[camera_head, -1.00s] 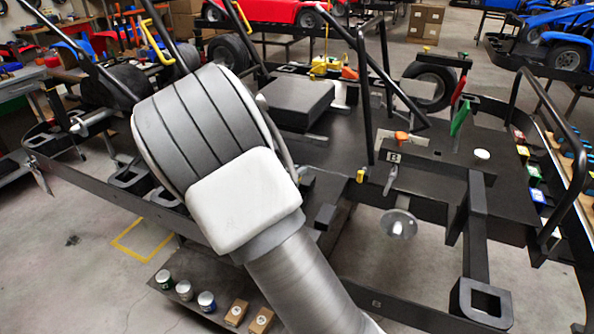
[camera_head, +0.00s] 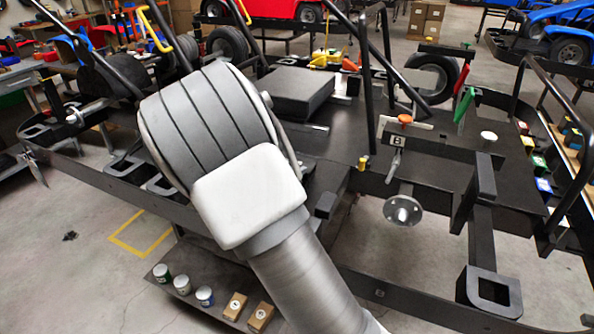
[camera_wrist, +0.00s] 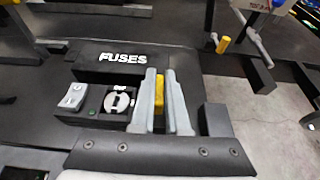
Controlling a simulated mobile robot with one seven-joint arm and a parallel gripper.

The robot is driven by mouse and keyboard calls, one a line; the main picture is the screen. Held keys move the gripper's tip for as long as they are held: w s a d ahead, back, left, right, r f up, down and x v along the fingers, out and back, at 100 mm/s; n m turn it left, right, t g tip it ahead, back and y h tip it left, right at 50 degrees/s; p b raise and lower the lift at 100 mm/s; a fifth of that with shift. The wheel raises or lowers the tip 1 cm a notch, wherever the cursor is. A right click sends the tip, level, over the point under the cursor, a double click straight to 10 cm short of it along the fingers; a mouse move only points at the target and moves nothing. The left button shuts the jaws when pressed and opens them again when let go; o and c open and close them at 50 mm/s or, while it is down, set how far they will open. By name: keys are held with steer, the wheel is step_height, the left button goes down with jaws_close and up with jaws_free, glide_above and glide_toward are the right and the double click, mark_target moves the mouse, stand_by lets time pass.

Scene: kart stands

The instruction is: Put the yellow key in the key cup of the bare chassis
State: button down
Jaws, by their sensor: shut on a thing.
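My gripper (camera_wrist: 165,103) shows in the wrist view with its two grey fingers close together on the yellow key (camera_wrist: 159,90), whose yellow part shows between them. The fingers are above the black floor of the bare chassis (camera_head: 440,165). Just left of them is a small black panel with a round silver fitting (camera_wrist: 118,103), a grey switch (camera_wrist: 75,96) and a small green light. I cannot tell for sure whether the round fitting is the key cup. In the head view my arm hides the gripper and the key.
A black block marked FUSES (camera_wrist: 122,59) stands just beyond the fingers. A yellow-topped post (camera_wrist: 223,45) is farther right, also in the head view (camera_head: 363,163). Black frame bars (camera_head: 382,90) rise nearby. Small jars (camera_head: 182,285) and boxes (camera_head: 235,306) sit on a lower shelf.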

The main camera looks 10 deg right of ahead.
steer(key=c, duration=0.8)
jaws_free()
steer(key=shift+c, duration=0.2)
steer(key=p+v, duration=0.2)
steer(key=v, duration=1.5)
steer(key=shift+s+p, duration=0.2)
steer(key=shift+p, duration=0.15)
steer(key=shift+a+r, duration=0.1)
steer(key=s+d+r+m+g+y+p, duration=0.1)
steer(key=s+d+r+m+g, duration=0.3)
steer(key=s+d+m, duration=0.3)
steer(key=s+d+r+m+g+y+p, duration=0.1)
steer(key=s+d+r+m+g+p, duration=0.15)
steer(key=s+d+m, duration=0.5)
steer(key=s+a+r+m+y, duration=0.2)
steer(key=s+r+m+y, duration=0.1)
steer(key=m, duration=0.4)
steer(key=s+a+r+m+t+y+p, duration=0.1)
steer(key=s+a+r+m+y, duration=0.2)
steer(key=s+r+m, duration=0.2)
steer(key=shift+r+m, duration=0.45)
steer(key=shift+m, duration=0.7)
